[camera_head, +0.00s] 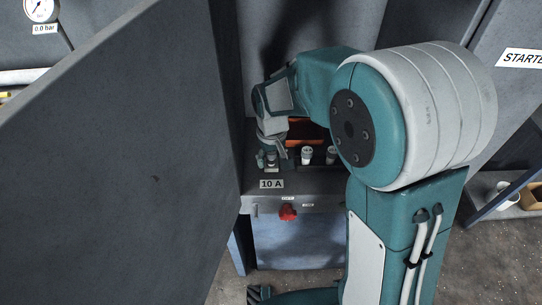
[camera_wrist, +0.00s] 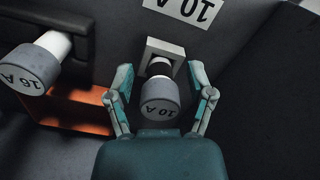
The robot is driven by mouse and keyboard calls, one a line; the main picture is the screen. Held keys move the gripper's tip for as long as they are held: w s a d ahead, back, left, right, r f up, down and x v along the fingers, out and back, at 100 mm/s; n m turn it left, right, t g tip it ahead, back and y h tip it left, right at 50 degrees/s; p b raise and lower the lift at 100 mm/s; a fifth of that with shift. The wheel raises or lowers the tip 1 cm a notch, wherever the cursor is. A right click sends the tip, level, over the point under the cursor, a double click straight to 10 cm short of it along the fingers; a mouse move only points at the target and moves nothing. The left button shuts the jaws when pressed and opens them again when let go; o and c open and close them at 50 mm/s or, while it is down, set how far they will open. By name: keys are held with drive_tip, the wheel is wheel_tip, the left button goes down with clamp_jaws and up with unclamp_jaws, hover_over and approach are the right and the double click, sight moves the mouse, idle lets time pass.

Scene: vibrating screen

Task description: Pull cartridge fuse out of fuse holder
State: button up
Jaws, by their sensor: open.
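My gripper (camera_wrist: 161,84) is open, with one finger on each side of this fuse. A gap shows between each finger and the cap. There my gripper mostly hides the 10 A fuse.
A fuse marked 16 A (camera_wrist: 36,66) stands to the left in the wrist view, near an orange bin (camera_wrist: 75,112). A red knob (camera_head: 288,212) is below. A grey panel (camera_head: 130,160) fills the left.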

drive_tip(key=shift+a, duration=0.25)
drive_tip(key=shift+c, duration=0.2)
drive_tip(key=shift+d, duration=0.3)
clamp_jaws()
